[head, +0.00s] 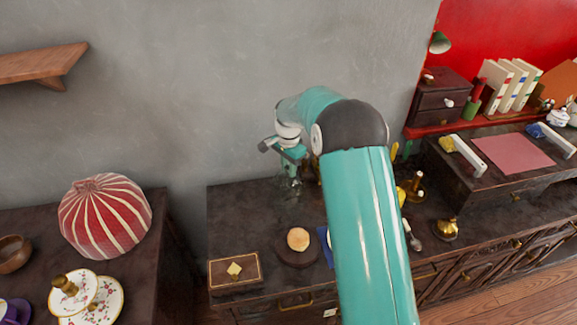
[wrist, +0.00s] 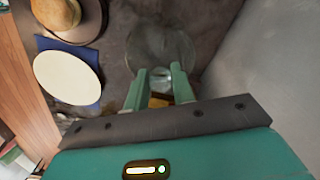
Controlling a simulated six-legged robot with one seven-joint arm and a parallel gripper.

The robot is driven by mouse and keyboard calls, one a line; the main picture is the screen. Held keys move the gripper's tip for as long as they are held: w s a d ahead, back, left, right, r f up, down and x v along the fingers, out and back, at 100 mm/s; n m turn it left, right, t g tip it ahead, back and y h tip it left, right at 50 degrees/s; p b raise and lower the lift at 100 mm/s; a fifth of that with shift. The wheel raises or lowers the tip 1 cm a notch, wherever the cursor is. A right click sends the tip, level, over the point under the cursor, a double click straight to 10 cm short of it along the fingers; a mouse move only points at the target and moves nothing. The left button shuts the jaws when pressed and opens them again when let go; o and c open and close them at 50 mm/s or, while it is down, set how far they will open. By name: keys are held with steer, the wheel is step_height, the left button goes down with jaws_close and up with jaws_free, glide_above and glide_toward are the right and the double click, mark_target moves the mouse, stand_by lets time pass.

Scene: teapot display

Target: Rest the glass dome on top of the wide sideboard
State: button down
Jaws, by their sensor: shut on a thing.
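The glass dome (head: 290,187) is clear and hard to make out below my gripper (head: 290,160) in the head view. In the wrist view the dome (wrist: 160,42) shows as a faint clear round shape beyond the fingertips. My gripper (wrist: 160,76) is shut on its small top knob. The wide sideboard (head: 235,213) is dark wood with drawers, and the dome is over its back part near the wall. I cannot tell whether the dome's rim touches the top. My arm hides part of the sideboard.
A round tan item (head: 298,238) on a dark board and a wooden box (head: 235,270) are at the sideboard's front. Brass pieces (head: 415,188) stand right of my arm. A striped red shade (head: 104,216) is on the left table. The sideboard's back left is bare.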

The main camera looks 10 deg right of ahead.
steer(key=shift+f, duration=0.3)
steer(key=c, duration=1.1)
jaws_free()
steer(key=shift+o, duration=0.4)
steer(key=o, duration=0.4)
steer(key=shift+r, duration=3)
